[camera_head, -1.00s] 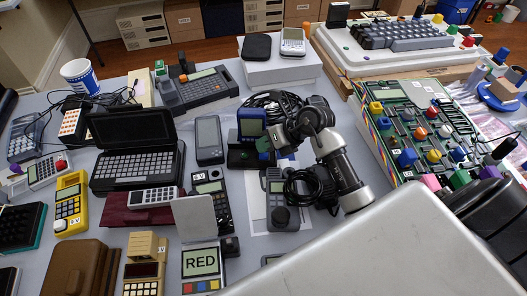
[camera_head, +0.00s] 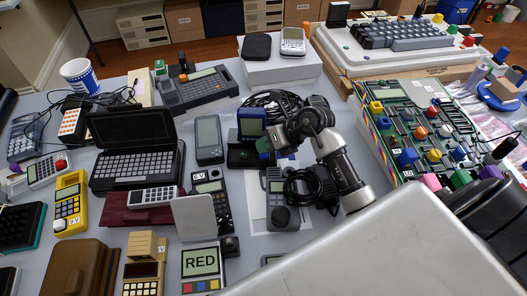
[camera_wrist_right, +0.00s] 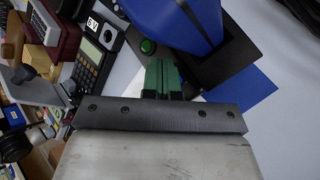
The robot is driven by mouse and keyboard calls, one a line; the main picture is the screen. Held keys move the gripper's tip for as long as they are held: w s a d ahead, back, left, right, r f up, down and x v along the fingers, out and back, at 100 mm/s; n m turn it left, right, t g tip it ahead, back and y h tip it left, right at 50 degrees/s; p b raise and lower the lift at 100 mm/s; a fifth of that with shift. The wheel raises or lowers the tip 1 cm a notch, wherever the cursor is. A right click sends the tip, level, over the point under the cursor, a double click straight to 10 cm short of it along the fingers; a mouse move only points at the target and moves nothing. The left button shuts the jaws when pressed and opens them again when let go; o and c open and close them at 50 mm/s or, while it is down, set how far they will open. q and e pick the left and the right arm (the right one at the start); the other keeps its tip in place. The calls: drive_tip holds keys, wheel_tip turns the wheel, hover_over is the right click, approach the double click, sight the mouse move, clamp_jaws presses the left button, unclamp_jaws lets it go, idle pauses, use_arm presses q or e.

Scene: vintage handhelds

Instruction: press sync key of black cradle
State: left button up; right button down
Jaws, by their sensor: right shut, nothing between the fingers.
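The black cradle (camera_head: 240,158) stands on the grey table with a blue handheld (camera_head: 250,122) upright in it. In the right wrist view the cradle (camera_wrist_right: 241,48) and the blue handheld (camera_wrist_right: 185,22) are close up. A round green key (camera_wrist_right: 148,46) sits on the cradle beside the handheld. My right gripper (camera_head: 264,146) is shut and empty at the cradle's right side. In the wrist view its green fingertips (camera_wrist_right: 163,66) lie right by the green key; I cannot tell whether they touch it. My left gripper is not in view.
A grey handheld (camera_head: 208,140) stands left of the cradle. A black keypad device (camera_head: 210,192) and a grey walkie-talkie (camera_head: 279,207) lie in front. Coiled black cables (camera_head: 270,103) are behind. A circuit board with coloured knobs (camera_head: 420,125) is to the right.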

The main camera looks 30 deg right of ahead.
drive_tip(key=shift+s+f, duration=0.1)
drive_tip(key=shift+f, duration=0.25)
drive_tip(key=shift+r+p, duration=0.25)
drive_tip(key=shift+p, duration=0.15)
wheel_tip(320, 180, up, 6)
drive_tip(key=p, duration=0.5)
drive_tip(key=shift+r, duration=0.2)
drive_tip(key=shift+f, duration=0.1)
idle(0.7)
